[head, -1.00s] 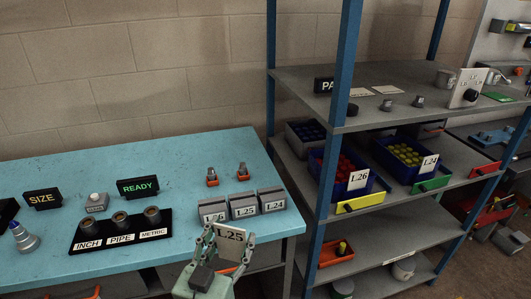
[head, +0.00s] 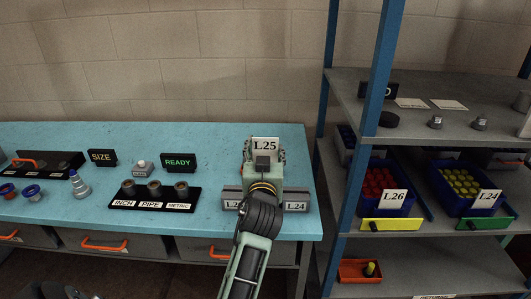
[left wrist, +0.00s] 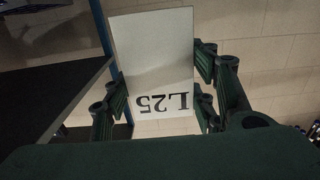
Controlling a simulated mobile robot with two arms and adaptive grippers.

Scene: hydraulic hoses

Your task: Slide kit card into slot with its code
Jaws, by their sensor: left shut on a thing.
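The white kit card (head: 265,143), printed L25, is upright in my left gripper (head: 265,156). The fingers are shut on its side edges. In the left wrist view the card (left wrist: 155,50) shows its L25 print upside down between the finger pads. The grey slot blocks stand at the bench's right end: the left one (head: 231,192) has a partly covered label and the right one (head: 296,195) reads L24. My gripper and wrist hide the middle block, and the gap between card and slot cannot be told. My right gripper is not in view.
The blue bench (head: 70,140) carries a READY sign (head: 178,162), a SIZE sign (head: 102,157) and a black socket holder (head: 150,199). A shelf post (head: 380,110) rises right of the bench, with blue bins (head: 382,212) beyond it. The bench behind the card is clear.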

